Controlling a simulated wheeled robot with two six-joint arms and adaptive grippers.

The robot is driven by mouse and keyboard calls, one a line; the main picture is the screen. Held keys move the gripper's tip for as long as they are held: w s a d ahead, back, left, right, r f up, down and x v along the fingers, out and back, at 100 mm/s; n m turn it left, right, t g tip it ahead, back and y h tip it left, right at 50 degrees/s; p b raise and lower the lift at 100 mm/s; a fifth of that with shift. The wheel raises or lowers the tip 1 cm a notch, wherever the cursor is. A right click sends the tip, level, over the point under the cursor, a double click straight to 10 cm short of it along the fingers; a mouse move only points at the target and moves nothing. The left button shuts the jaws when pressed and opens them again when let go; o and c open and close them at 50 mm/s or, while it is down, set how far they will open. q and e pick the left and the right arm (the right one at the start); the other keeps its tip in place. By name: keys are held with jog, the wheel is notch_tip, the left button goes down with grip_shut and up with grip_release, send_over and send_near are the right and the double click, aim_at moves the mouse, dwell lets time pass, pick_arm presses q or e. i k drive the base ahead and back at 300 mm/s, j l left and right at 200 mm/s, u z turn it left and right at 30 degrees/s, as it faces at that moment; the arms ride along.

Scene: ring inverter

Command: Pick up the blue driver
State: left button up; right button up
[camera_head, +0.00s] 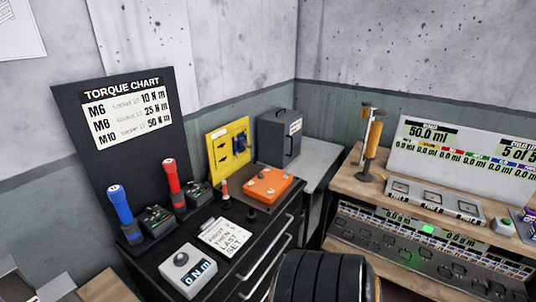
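The blue driver (121,207) stands upright at the left end of the black tool cabinet's top, its rounded handle with a pale cap pointing up. Its lower end sits beside a small dark box (157,221). A red driver (173,180) stands upright to its right and a little farther back, next to a similar dark box (198,194). Both drivers are in front of the dark torque chart board (62,107). Neither of my grippers shows in this view.
A grey box with a dial and display (188,271) and a white note card (224,238) lie in front of the drivers. An orange block (268,185), a yellow panel (229,147) and a grey case (279,138) are farther right. A wooden bench (345,188) stands at right.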

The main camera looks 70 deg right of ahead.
aim_at(116, 193)
jog(key=z, duration=1.9)
jog(key=i+l, duration=0.2)
jog(key=l, duration=0.15)
jog(key=i+l, duration=0.2)
jog(key=l, duration=0.15)
jog(key=i+l, duration=0.25)
jog(key=l, duration=0.15)
jog(key=i+l, duration=0.2)
jog(key=l, duration=0.15)
jog(key=u, duration=1.75)
jog(key=j+z, duration=0.1)
jog(key=j, duration=0.6)
jog(key=j+z, duration=0.15)
jog(key=j, duration=0.55)
jog(key=k, duration=0.05)
